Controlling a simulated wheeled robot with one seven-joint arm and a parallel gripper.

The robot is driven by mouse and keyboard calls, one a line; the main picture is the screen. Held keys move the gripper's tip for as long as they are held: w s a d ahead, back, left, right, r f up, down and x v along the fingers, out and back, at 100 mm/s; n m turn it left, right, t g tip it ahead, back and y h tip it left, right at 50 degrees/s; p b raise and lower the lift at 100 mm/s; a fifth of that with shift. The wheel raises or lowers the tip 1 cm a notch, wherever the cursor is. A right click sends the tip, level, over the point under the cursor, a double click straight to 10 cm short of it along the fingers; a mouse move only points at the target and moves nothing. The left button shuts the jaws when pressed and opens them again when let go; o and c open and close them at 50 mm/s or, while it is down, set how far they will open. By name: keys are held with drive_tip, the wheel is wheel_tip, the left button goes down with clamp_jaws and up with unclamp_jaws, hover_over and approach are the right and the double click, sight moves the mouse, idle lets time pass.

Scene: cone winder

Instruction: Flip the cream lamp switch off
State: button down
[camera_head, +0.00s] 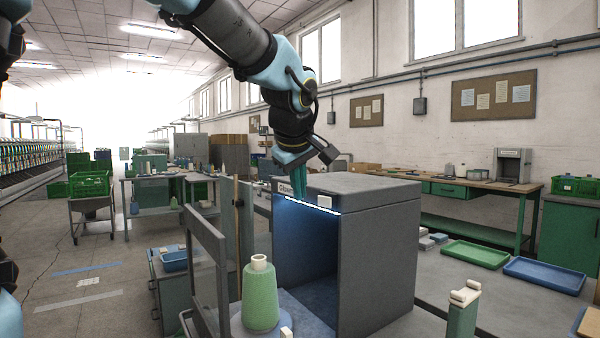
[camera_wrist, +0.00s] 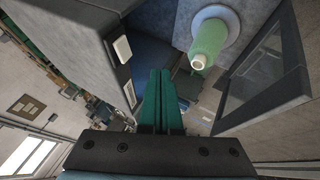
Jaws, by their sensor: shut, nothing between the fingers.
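The cream lamp switch (camera_head: 324,202) is a small block on the upper front edge of a grey box-shaped cabinet (camera_head: 380,260). It also shows in the wrist view (camera_wrist: 122,49), left of my fingers. Below it a white lamp strip (camera_head: 300,203) glows and lights the cabinet's inside blue. My gripper (camera_head: 298,191) is shut and empty, its teal fingers pointing down at the cabinet's front edge, left of the switch. In the wrist view the closed fingers (camera_wrist: 160,75) are apart from the switch.
A green cone (camera_head: 260,295) stands on a round grey base before the cabinet opening. A framed grey door (camera_head: 208,275) stands open at left. A green post with a cream top (camera_head: 464,310) is at front right. Green (camera_head: 475,254) and blue (camera_head: 545,275) trays lie right.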

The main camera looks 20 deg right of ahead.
sight(325, 201)
drive_tip(key=shift+w+d+f+p, duration=0.5)
drive_tip(key=shift+w+d+f, duration=0.1)
drive_tip(key=shift+d, duration=0.25)
drive_tip(key=shift+w+d+f+p, duration=0.55)
drive_tip(key=shift+w+d, duration=0.1)
drive_tip(key=shift+d, duration=0.2)
drive_tip(key=shift+w+d+f+p, duration=0.5)
drive_tip(key=shift+w+d+f, duration=0.1)
drive_tip(key=shift+d, duration=0.25)
drive_tip(key=shift+w, duration=0.15)
drive_tip(key=shift+d+m+h, duration=0.25)
drive_tip(key=shift+m+h, duration=0.05)
drive_tip(key=shift+m, duration=0.2)
